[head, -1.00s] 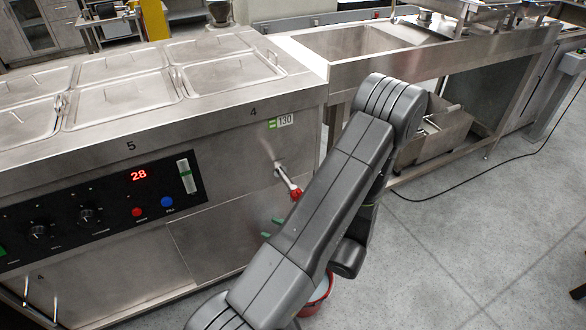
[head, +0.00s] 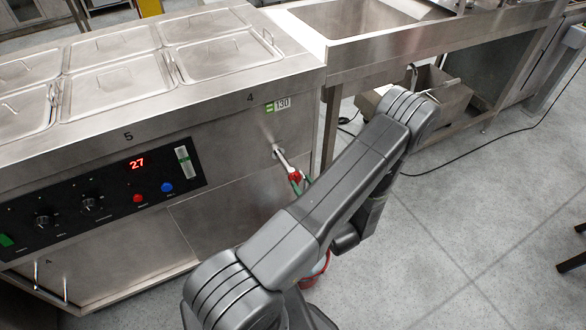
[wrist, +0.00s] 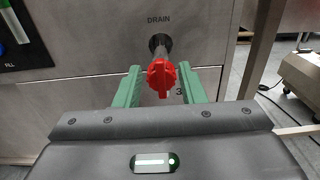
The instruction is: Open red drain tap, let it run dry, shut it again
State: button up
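In the head view the red tap (head: 295,176) shows at the right end of the counter front. My gripper (wrist: 160,68) is open, its green fingers on both sides of the tap, with a gap on each side. In the head view my gripper (head: 299,184) is mostly hidden by my arm. A red bucket (head: 322,266) stands on the floor below, largely hidden by my arm; its contents are unclear.
The steel counter (head: 228,121) holds lidded pans and a control panel (head: 100,190) reading 27. A sink bench (head: 400,45) stands to the right. A black cable (head: 455,168) crosses the floor.

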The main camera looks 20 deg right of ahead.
aim_at(297, 177)
jog(key=w, duration=0.6)
jog(key=shift+w+a+p, duration=0.3)
jog(key=shift+w+p, duration=0.1)
jog(key=shift+c, duration=0.3)
grip_shut()
